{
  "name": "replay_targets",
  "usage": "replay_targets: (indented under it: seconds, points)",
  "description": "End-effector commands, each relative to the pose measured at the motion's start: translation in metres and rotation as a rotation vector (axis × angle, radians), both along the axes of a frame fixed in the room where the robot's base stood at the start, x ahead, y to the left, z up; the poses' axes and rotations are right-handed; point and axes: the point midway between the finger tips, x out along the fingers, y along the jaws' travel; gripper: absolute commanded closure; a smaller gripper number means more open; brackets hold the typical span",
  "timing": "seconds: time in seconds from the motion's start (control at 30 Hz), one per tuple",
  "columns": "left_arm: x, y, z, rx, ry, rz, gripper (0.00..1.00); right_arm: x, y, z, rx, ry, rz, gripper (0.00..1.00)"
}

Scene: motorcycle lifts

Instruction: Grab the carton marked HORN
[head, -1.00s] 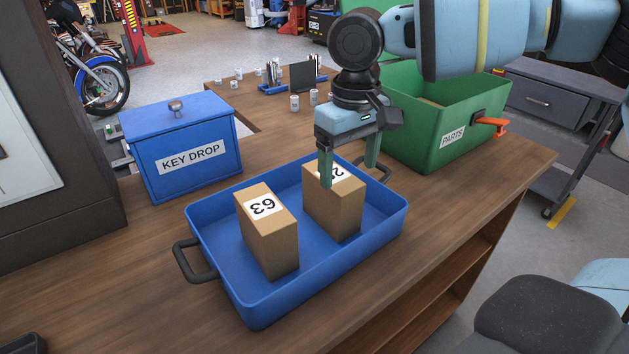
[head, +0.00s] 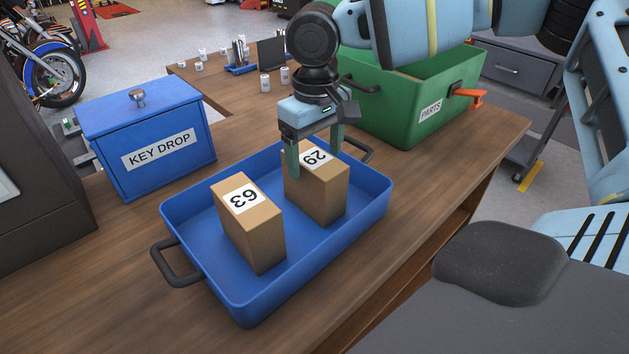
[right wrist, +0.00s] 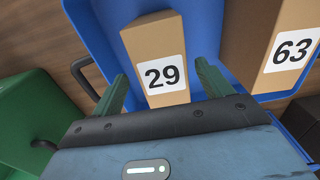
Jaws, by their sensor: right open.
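Two brown cartons stand upright in a blue tray (head: 377,207). The left carton (head: 262,237) has a white label reading 63, and the right carton (head: 318,193) has one reading 29. No word HORN is readable on the faces in view. My right gripper (head: 314,158) is open and empty at the top of the 29 carton. In the right wrist view its fingers (right wrist: 162,74) lie on either side of the 29 carton (right wrist: 155,45), pointing along it; contact cannot be told. The 63 carton (right wrist: 265,35) is to the right there. My left gripper is out of view.
A blue KEY DROP box (head: 150,150) stands left of the tray. A green PARTS bin (head: 390,115) with an orange clamp (head: 468,97) stands behind it to the right. Small white cups (head: 265,83) stand farther back. The wooden counter (head: 110,270) is clear at the front left.

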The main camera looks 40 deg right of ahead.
Motion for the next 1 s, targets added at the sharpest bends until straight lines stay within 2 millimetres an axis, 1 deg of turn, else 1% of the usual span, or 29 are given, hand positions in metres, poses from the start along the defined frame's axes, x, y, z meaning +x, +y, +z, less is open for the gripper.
replay_targets:
  seconds: [0.2, 0.3, 0.4, 0.57, 0.6, 1.0]
  points:
    - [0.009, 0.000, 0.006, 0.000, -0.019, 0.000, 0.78, -0.002, 0.004, -0.031, 0.001, 0.002, 0.000, 0.22]
    - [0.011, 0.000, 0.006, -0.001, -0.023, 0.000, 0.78, -0.002, 0.003, -0.039, -0.001, 0.001, 0.000, 0.22]
    - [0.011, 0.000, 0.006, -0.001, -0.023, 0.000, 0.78, -0.002, 0.003, -0.043, 0.000, 0.000, 0.000, 0.22]
    - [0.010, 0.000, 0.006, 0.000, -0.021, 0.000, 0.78, -0.002, 0.003, -0.043, 0.000, -0.001, 0.000, 0.22]
    - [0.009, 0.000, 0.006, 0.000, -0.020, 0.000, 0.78, -0.002, 0.003, -0.043, 0.000, -0.001, 0.000, 0.23]
    - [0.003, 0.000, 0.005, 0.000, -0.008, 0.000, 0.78, -0.002, 0.003, -0.043, -0.001, -0.001, 0.000, 0.76]
